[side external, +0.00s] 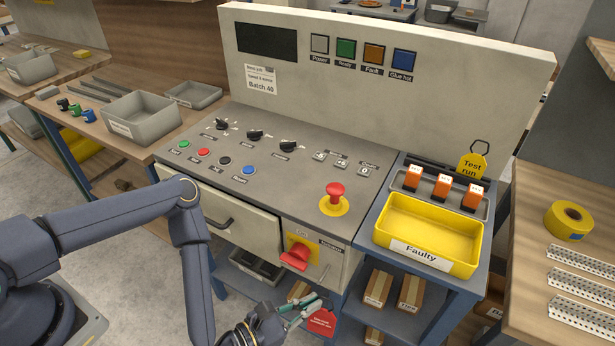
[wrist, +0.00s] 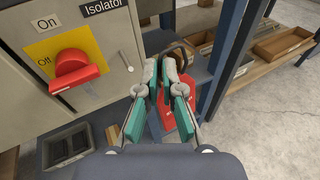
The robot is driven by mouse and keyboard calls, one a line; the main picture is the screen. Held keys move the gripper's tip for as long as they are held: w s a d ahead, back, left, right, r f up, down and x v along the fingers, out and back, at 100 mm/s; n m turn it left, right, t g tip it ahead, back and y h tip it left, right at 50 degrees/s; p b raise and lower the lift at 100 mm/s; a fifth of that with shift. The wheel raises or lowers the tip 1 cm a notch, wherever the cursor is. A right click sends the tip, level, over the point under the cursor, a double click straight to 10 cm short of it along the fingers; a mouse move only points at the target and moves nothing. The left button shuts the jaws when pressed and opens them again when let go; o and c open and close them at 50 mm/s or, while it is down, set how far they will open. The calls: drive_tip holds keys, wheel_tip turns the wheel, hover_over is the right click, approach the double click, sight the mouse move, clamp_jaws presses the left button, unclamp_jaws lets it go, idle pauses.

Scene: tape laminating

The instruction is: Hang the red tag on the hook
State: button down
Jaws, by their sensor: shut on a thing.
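The red tag (side external: 322,322) hangs from my gripper (side external: 314,303), low in front of the grey machine. In the wrist view my gripper (wrist: 162,78) has its teal-padded fingers closed at the tips, with the red tag (wrist: 166,116) partly hidden behind and between them. A dark loop (wrist: 181,44) rises beyond the fingertips and appears to belong to the tag. A small metal pin (wrist: 128,67), which looks like the hook, sticks out of the panel right of the red isolator switch (wrist: 75,72). The fingertips are to the right of this pin, and the tag is apart from it.
The isolator switch (side external: 296,257) juts from the panel close by. A blue trolley (side external: 455,285) with a yellow "Faulty" tray (side external: 425,235) stands to the right, its post (wrist: 228,60) near my gripper. A yellow "Test run" tag (side external: 472,166) hangs above the tray.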

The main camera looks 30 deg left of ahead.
drive_tip(key=s+a+f+n+y, duration=0.1)
drive_tip(key=s+a+f+y, duration=0.1)
drive_tip(key=s+a+f, duration=0.15)
drive_tip(key=w, duration=1.1)
drive_tip(key=shift+f, duration=0.3)
idle(0.7)
drive_tip(key=shift+s+d, duration=0.1)
drive_tip(key=c, duration=1.2)
unclamp_jaws()
drive_tip(key=shift+c, duration=0.2)
